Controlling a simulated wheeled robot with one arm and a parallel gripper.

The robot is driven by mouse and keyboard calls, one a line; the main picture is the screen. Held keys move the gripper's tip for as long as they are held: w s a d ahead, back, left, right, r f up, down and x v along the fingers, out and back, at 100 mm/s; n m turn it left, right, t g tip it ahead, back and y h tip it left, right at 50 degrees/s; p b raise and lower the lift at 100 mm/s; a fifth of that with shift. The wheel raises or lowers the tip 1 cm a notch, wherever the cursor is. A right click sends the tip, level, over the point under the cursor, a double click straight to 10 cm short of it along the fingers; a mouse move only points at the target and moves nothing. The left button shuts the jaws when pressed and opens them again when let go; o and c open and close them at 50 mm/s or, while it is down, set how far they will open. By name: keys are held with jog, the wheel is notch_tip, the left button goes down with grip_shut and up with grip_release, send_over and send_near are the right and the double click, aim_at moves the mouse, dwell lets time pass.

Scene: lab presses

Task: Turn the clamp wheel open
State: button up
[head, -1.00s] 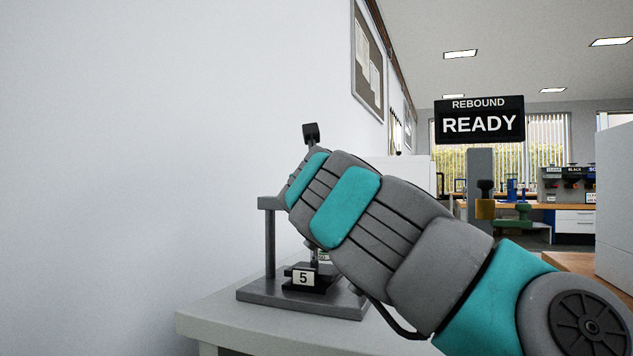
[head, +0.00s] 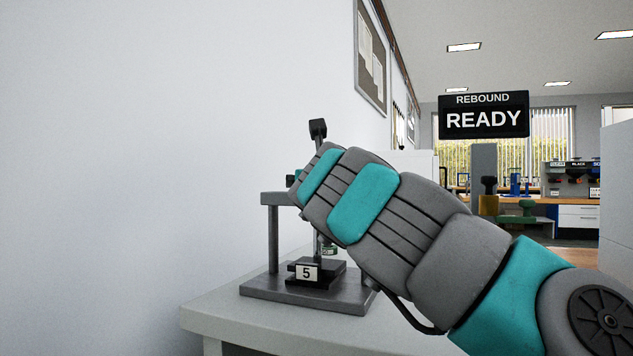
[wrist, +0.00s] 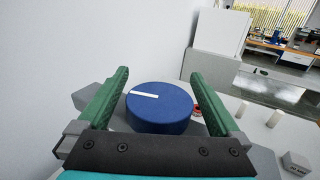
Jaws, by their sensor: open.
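In the wrist view, a round blue wheel (wrist: 160,108) with a white stripe on its top lies between the green fingers of my open gripper (wrist: 159,74). The fingers stand on either side of it, and I see a gap at each side. I cannot tell how deep they reach. In the head view, the grey press stand (head: 272,240) labelled 5 stands on the light bench, and my arm hides its upper middle, the wheel and my fingers.
The light bench (head: 225,315) runs beside a white wall on the left. A sign reading REBOUND READY (head: 484,115) shows at the upper right. In the wrist view, small pale pegs (wrist: 273,118) and a grey block (wrist: 297,163) lie to the right of my gripper.

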jog(key=shift+s, duration=0.1)
jog(key=s, duration=0.7)
jog(key=shift+s+d, duration=0.3)
jog(key=shift+d, duration=0.1)
